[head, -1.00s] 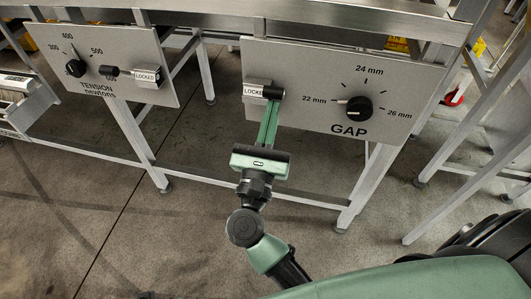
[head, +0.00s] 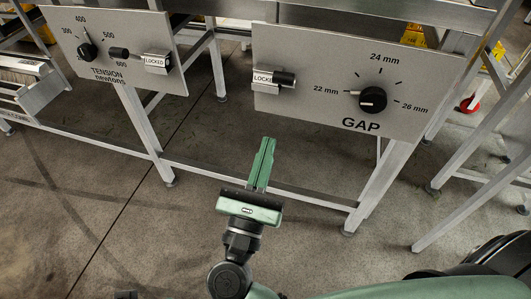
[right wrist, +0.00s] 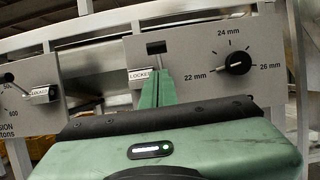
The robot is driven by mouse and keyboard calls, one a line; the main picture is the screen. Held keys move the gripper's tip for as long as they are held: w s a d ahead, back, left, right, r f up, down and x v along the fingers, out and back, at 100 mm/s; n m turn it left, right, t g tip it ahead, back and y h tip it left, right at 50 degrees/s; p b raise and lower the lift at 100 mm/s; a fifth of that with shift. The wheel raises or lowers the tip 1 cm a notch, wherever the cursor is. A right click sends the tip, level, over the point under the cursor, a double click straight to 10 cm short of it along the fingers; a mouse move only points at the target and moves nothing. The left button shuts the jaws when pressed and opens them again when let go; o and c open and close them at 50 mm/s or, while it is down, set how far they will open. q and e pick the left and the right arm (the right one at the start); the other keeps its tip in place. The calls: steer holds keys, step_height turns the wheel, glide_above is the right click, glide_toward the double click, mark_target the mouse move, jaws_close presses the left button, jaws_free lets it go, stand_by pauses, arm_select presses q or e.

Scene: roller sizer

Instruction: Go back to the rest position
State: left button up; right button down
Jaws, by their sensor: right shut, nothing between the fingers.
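My right gripper (head: 267,143) is shut and empty, below the GAP panel (head: 330,50) and apart from it in the head view. In the right wrist view its green fingers (right wrist: 157,75) point up toward that panel. The GAP panel carries a black knob (head: 373,99) with its white mark toward 22 mm. At its left is a latch (head: 274,79) with a black handle and a label reading LOCKED. The right wrist view also shows the knob (right wrist: 238,63); my fingers partly overlap the latch there. My left gripper is not in view.
The TENSION panel (head: 110,45) stands at the left, with a knob (head: 88,51) and a latch (head: 155,62) labelled LOCKED. Metal frame legs (head: 145,130) and a low crossbar (head: 290,188) stand behind my gripper. The concrete floor (head: 90,220) at the lower left is open.

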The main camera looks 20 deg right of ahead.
steer(key=shift+s+a, duration=0.15)
steer(key=shift+s, duration=0.05)
stand_by(0.5)
